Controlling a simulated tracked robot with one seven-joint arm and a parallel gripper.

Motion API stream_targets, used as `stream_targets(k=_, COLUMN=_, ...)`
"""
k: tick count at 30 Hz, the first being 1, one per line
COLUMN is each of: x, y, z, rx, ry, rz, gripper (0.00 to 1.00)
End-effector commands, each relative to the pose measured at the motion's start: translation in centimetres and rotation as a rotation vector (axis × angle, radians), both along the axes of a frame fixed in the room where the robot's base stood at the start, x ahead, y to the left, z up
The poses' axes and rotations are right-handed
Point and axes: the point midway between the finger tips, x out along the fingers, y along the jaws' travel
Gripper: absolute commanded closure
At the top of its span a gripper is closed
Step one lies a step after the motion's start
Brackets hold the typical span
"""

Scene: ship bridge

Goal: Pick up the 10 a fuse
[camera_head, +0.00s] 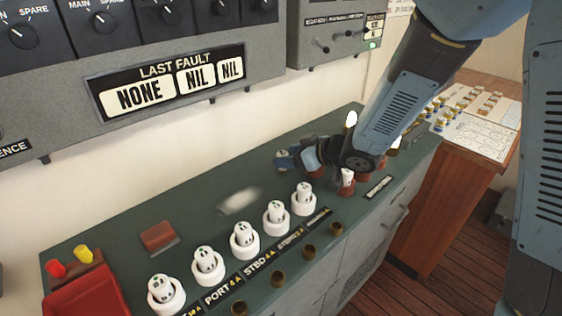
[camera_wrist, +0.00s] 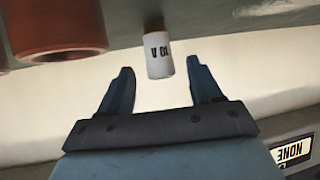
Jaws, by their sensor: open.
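The 10 A fuse (camera_wrist: 160,58) is a small white cylinder with dark lettering that reads upside down in the wrist view. It stands on the green counter top, just beyond my fingertips and roughly centred between them. My gripper (camera_wrist: 161,72) is open, with a finger on either side of the fuse's line and a gap to both. In the head view my gripper (camera_head: 287,160) is low over the back of the counter, pointing left. I cannot make out the 10 A fuse there.
Brown-red sockets (camera_wrist: 60,30) stand close by in the wrist view. White fuse holders (camera_head: 242,240) line the counter (camera_head: 190,213), with small brass cups (camera_head: 278,278) in front. A red box (camera_head: 85,290) and a brown block (camera_head: 159,237) are at left. A wall panel (camera_head: 160,85) rises behind.

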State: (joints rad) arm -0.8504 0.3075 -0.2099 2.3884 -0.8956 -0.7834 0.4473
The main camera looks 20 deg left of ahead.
Motion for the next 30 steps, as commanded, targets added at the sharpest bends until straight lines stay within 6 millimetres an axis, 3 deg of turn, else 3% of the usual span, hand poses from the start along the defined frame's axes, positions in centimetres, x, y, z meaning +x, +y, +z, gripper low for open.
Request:
stream_targets(k=10, x=1.2, y=3.5, z=-1.7, rx=-0.002, ry=0.0, rz=0.003, gripper=0.36)
stream_targets(k=21, x=1.3, y=4.1, z=-2.0, rx=-0.001, ry=0.0, rz=0.002, gripper=0.36)
stream_targets(k=30, x=1.3, y=4.1, z=-2.0, rx=-0.001, ry=0.0, rz=0.002, gripper=0.64)
